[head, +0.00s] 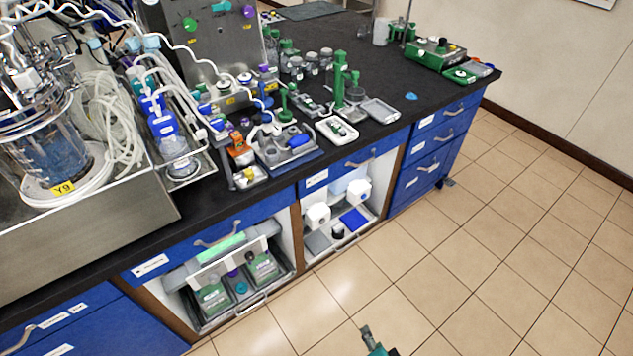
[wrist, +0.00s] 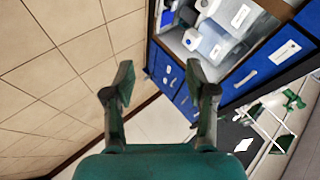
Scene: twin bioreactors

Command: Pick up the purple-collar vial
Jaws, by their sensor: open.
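I cannot make out the purple-collar vial for certain. Small purple spots show in the head view: one on the bench near the dark blue tray (head: 290,158), one by the steel housing (head: 222,45), and a purple cap (head: 233,272) in the open lower cabinet. Any of these is too small to identify. My gripper (wrist: 160,85) is open and empty in the wrist view, its two green fingers spread wide over the floor and drawers. In the head view only a green tip of my gripper (head: 371,340) shows at the bottom edge, over the floor, away from the bench.
A black bench top (head: 215,212) over blue drawers is crowded with glassware, tubing and trays. A glass vessel (head: 50,150) stands at the left. Open cabinets hold green-labelled boxes (head: 263,267) and white containers (head: 357,192). The tiled floor (head: 480,250) at right is clear.

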